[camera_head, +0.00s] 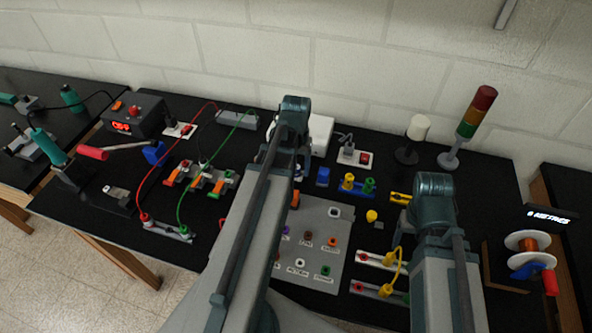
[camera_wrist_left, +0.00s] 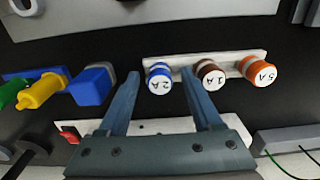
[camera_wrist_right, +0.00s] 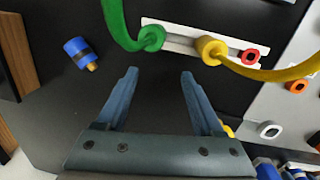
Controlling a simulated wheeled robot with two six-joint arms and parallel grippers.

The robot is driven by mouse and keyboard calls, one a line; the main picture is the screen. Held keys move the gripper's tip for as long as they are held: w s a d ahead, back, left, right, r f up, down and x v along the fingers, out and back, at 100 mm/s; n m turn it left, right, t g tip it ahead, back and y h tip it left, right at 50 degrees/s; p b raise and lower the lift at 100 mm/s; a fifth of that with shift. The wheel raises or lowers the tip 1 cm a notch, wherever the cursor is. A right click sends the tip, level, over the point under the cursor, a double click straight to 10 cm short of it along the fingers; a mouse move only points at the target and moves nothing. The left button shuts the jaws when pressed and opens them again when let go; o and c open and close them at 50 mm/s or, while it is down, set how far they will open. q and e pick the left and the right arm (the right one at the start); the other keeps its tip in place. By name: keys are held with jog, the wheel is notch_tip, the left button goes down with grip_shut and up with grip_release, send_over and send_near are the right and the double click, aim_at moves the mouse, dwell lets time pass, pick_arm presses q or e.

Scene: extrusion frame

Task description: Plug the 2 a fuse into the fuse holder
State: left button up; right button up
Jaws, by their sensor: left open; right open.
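The 2 A fuse (camera_wrist_left: 158,76) has a blue body and a white top marked "2 A". It stands in a white strip (camera_wrist_left: 225,58) beside a brown 1 A fuse (camera_wrist_left: 210,77) and an orange 5 A fuse (camera_wrist_left: 257,73). My left gripper (camera_wrist_left: 160,82) is open, with one finger on each side of the 2 A fuse in its wrist view. I cannot tell whether either finger touches it. My right gripper (camera_wrist_right: 160,75) is open and empty above the black table. I cannot pick out the fuse holder with certainty; my arms hide part of the table in the head view.
A green cable (camera_wrist_right: 118,25) and yellow cable (camera_wrist_right: 265,70) plug into a white strip (camera_wrist_right: 185,42).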

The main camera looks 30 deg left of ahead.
pick_arm(q)
grip_shut()
dwell(1.3)
jog(key=shift+r, duration=0.1)
pick_arm(e)
jog(key=shift+r, duration=0.1)
pick_arm(q)
jog(key=shift+r+p, duration=2.95)
jog(key=shift+p, duration=0.1)
pick_arm(e)
jog(key=shift+r, duration=2.95)
